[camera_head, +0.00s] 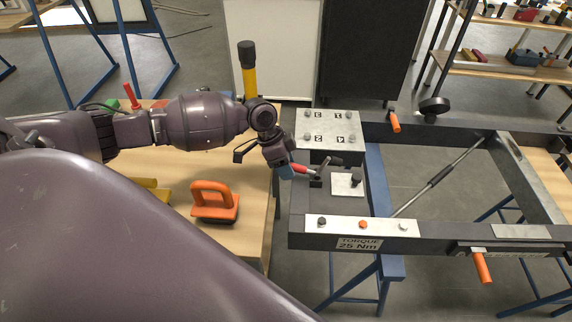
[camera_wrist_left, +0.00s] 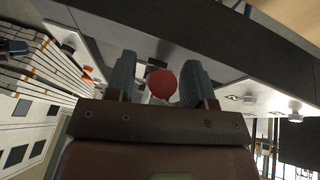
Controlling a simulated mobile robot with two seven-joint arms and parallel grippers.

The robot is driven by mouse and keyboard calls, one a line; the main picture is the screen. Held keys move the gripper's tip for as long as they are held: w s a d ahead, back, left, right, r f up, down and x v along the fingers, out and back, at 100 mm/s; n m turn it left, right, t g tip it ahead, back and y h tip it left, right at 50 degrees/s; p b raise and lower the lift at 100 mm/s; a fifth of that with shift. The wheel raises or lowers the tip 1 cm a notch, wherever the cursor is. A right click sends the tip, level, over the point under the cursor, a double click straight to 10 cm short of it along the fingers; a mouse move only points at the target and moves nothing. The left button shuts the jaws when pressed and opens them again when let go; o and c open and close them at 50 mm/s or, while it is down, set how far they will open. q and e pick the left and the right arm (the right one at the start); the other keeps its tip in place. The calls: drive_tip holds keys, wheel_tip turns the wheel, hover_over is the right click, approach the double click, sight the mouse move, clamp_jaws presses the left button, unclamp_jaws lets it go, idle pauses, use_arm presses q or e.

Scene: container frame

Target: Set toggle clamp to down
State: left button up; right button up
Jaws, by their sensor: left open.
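The toggle clamp has a red handle (camera_head: 301,168) and a dark metal body (camera_head: 317,180), mounted on the near left part of the dark frame (camera_head: 296,235). The red handle points left, toward my left gripper, and looks close to level. My left gripper (camera_head: 291,171) is at the handle's free end with its fingers apart. In the left wrist view the round red handle end (camera_wrist_left: 162,84) sits between the two blue fingers (camera_wrist_left: 158,80). I cannot tell whether either finger touches it. My right gripper is not in view.
A numbered bolt plate (camera_head: 328,126) lies behind the clamp. Orange-handled clamps (camera_head: 394,122) sit on the frame. An orange-handled tool (camera_head: 214,200) stands on the wooden table (camera_head: 240,235) at left.

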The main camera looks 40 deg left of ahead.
use_arm(q)
drive_tip(key=c, duration=0.9)
clamp_jaws()
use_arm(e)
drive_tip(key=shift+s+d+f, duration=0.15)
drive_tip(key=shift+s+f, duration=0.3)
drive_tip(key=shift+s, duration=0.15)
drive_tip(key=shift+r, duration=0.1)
